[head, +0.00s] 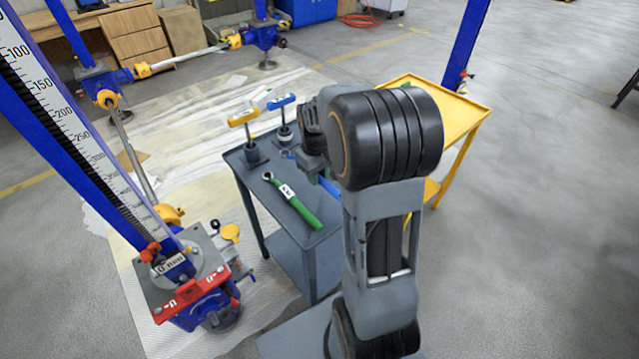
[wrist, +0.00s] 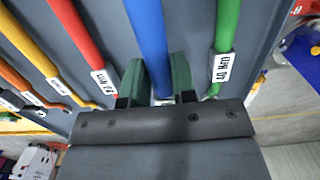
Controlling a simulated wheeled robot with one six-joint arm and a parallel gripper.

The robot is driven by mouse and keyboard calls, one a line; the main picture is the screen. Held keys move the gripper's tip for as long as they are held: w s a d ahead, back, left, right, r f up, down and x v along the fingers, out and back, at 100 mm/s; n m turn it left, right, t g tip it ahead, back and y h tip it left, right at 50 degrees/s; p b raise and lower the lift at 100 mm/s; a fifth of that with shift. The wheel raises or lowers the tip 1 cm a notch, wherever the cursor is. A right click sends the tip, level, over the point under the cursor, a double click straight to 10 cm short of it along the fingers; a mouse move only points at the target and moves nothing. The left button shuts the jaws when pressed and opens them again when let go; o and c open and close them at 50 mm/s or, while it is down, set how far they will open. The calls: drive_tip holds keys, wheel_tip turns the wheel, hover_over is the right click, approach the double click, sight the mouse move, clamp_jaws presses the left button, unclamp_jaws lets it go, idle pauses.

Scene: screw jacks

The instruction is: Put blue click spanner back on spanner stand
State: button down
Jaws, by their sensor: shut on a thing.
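The blue click spanner (wrist: 148,40) runs between the two green fingers of my gripper (wrist: 158,78) in the wrist view. My gripper is shut on its handle. In the head view a short blue piece (head: 329,187) of it shows beside my arm, over the grey stand (head: 312,243); my arm hides the rest. A green spanner (head: 293,201) lies on the stand's top, left of the blue one. In the wrist view the green spanner (wrist: 226,45) is at the right, close to my right finger. I cannot tell whether the blue spanner touches the stand.
Red (wrist: 85,45), orange (wrist: 35,55) and yellow spanners lie left of the blue one in the wrist view. Yellow (head: 243,118) and blue (head: 282,103) T-handled tools stand at the stand's far end. A yellow table (head: 462,108) is behind my arm. A screw jack (head: 195,290) stands left.

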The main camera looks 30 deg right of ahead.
sight(319, 192)
drive_tip(key=shift+w+d+f, duration=0.25)
drive_tip(key=shift+d+f, duration=0.05)
drive_tip(key=shift+f, duration=0.15)
drive_tip(key=shift+w+d+f+b, duration=0.1)
drive_tip(key=shift+f+b, duration=0.25)
drive_tip(key=shift+f, duration=1.45)
drive_tip(key=c, duration=0.9)
unclamp_jaws()
